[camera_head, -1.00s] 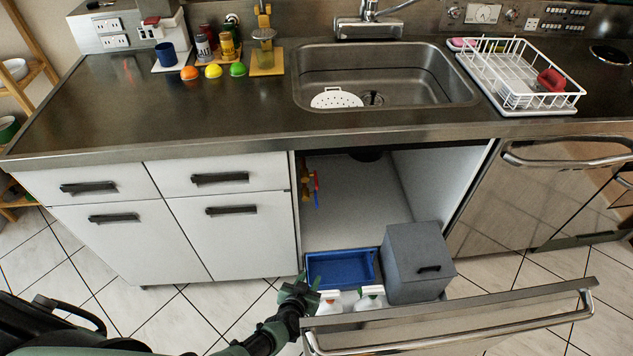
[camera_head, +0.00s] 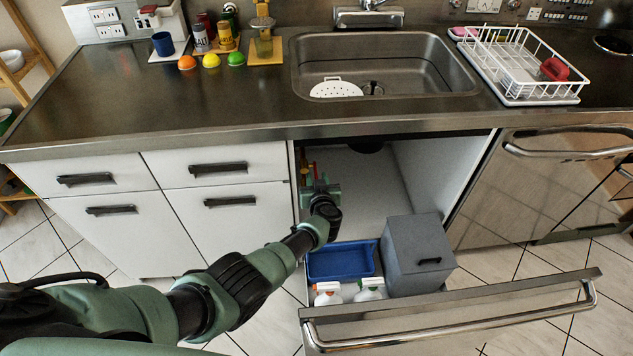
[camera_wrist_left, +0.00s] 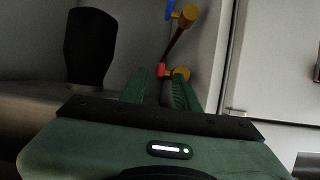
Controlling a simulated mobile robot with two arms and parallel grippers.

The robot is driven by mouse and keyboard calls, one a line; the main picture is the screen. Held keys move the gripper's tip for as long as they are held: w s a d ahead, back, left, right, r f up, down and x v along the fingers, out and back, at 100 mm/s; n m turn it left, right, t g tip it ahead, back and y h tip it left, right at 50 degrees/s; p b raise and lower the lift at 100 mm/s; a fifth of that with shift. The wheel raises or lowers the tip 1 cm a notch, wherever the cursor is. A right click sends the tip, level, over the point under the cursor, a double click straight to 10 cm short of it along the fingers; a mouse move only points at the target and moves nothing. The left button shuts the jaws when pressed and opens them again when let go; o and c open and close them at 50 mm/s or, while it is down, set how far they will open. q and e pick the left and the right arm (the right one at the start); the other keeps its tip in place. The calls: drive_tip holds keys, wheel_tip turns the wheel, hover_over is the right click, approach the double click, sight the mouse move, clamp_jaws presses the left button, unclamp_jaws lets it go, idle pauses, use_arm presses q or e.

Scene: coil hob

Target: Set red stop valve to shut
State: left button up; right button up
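The red stop valve shows in the wrist view as a small red handle (camera_wrist_left: 163,72) beside a round brass body (camera_wrist_left: 180,73). In the head view its red part (camera_head: 314,169) shows just behind my gripper at the left inner wall of the open sink cabinet. My left gripper (camera_head: 319,186) reaches into the cabinet. In the wrist view its two green fingers (camera_wrist_left: 161,80) are apart, with the red handle showing near and between their tips. I cannot tell whether they touch it. A blue valve handle (camera_wrist_left: 168,10) shows farther along the pipe.
The pulled-out drawer (camera_head: 450,318) stands in front, holding a blue bin (camera_head: 340,262), a grey box (camera_head: 418,258) and white bottles (camera_head: 328,294). The cabinet's left wall is close to my gripper. The counter (camera_head: 130,95) lies above. The cabinet's middle is open.

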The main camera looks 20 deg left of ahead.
use_arm(q)
drive_tip(key=shift+w+a+f+b, duration=0.2)
drive_tip(key=shift+w+f+b, duration=0.1)
drive_tip(key=shift+w+f, duration=0.15)
drive_tip(key=shift+w+a, duration=0.15)
drive_tip(key=shift+w, duration=0.25)
drive_tip(key=shift+r, duration=0.1)
use_arm(e)
drive_tip(key=shift+a+f, duration=0.15)
drive_tip(key=shift+f, duration=0.75)
